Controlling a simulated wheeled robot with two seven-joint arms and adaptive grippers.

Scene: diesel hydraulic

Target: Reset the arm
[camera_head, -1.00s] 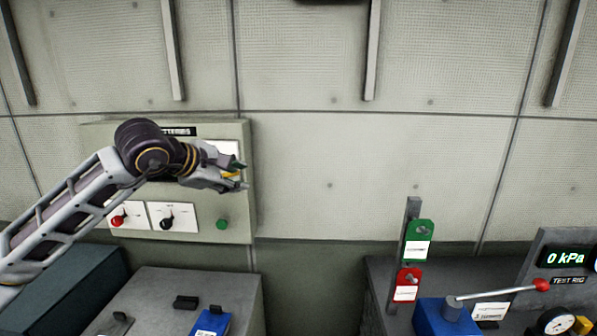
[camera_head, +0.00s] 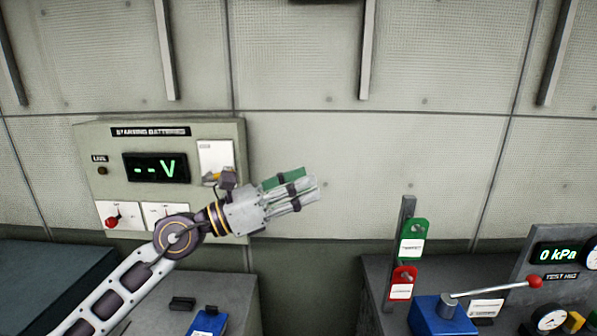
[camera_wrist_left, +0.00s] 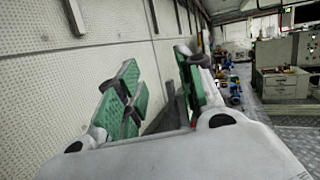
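My left arm comes in from the lower left in the head view. Its left gripper (camera_head: 300,188) is held in the air in front of the wall, just right of the battery panel, and points right. In the left wrist view the green-padded fingers (camera_wrist_left: 160,85) stand apart with a gap, and I see nothing held between them. My right gripper is in neither view.
The starting-batteries panel (camera_head: 215,155), with a display reading "-- V", is partly hidden by my arm. Grey benches stand below. At right are green (camera_head: 413,238) and red (camera_head: 403,282) tags, a blue lever unit (camera_head: 432,316) and a gauge panel (camera_head: 560,255).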

